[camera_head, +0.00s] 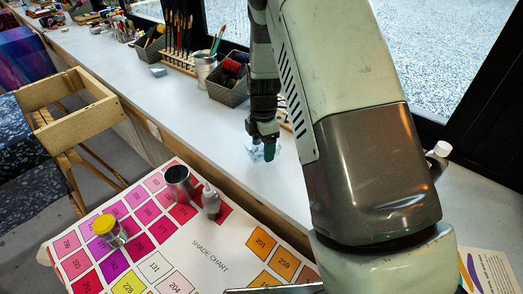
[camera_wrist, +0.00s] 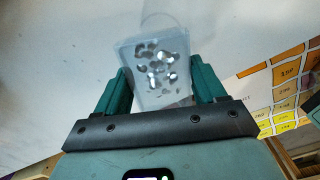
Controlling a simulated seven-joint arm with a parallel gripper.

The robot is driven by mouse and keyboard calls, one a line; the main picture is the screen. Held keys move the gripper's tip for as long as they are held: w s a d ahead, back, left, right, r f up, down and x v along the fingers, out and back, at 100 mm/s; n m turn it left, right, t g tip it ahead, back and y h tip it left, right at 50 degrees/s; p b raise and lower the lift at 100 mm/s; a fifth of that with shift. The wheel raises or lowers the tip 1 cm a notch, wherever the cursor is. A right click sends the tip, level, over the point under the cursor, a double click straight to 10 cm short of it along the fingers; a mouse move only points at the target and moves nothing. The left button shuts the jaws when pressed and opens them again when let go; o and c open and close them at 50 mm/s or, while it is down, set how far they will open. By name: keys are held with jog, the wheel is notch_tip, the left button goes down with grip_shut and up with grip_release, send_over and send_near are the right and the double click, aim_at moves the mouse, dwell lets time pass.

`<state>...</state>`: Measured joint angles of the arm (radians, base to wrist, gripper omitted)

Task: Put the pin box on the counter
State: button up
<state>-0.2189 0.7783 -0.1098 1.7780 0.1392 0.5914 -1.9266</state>
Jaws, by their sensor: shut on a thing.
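The pin box (camera_wrist: 155,68) is a small clear box with several shiny round bits inside. In the wrist view it sits between the two green fingers of my gripper (camera_wrist: 162,84), which is shut on it. In the head view my gripper (camera_head: 264,147) points down over the pale counter (camera_head: 190,108), with part of the pin box (camera_head: 256,153) showing beside a finger. The box is at or just above the counter top; I cannot tell whether it touches. My arm hides part of the counter to the right.
A dark basket (camera_head: 228,88), a metal cup (camera_head: 205,70) and a brush rack (camera_head: 180,62) stand along the counter's back. A shade chart (camera_head: 205,240) in front bears a metal cup (camera_head: 179,184), a grey bottle (camera_head: 211,201) and a yellow-lidded jar (camera_head: 108,229). Counter left of my gripper is clear.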

jog(key=shift+f, duration=1.75)
jog(key=shift+f, duration=0.1)
jog(key=o, duration=1)
jog(key=shift+o, duration=0.2)
